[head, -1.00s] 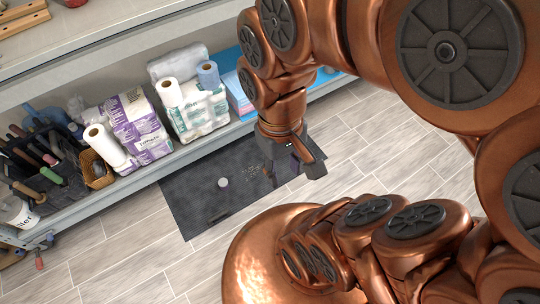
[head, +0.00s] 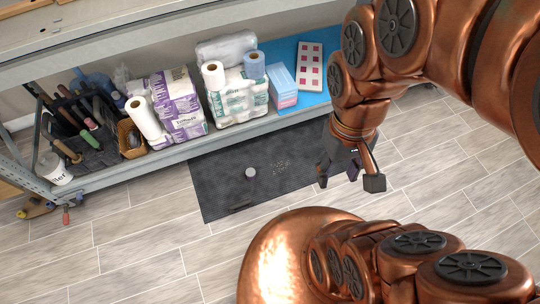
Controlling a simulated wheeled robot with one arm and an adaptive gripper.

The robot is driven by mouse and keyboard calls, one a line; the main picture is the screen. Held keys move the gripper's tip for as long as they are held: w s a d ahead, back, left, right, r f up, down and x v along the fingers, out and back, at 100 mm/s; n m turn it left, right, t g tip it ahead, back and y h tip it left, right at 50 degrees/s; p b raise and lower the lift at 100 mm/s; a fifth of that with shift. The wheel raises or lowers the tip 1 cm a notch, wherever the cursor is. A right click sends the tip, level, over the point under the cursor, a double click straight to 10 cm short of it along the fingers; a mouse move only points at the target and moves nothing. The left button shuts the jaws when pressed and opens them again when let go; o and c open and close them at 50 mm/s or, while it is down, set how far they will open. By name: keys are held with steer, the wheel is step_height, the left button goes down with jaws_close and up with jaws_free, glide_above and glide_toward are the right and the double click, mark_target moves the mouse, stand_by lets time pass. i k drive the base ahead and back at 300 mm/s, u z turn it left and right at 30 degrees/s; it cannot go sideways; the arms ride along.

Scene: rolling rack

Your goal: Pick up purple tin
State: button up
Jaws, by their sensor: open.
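The purple tin (head: 250,174) is a small round thing with a pale top and a thin purplish side. It stands on the dark floor mat (head: 215,190) in the head view, left of my gripper. My gripper (head: 347,179) hangs over the right end of the mat with its fingers apart and nothing between them. A clear gap separates it from the tin. Its height above the floor is hard to tell.
A low shelf behind the mat holds paper-towel packs (head: 237,97), a blue box (head: 283,86), a wicker basket (head: 132,139) and a tool caddy (head: 92,142). A thin dark item (head: 240,208) lies near the mat's front edge. Tiled floor around is mostly clear.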

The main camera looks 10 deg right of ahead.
mark_target(251, 172)
steer(key=u, duration=3.25)
steer(key=k, duration=0.65)
steer(key=z, duration=1.6)
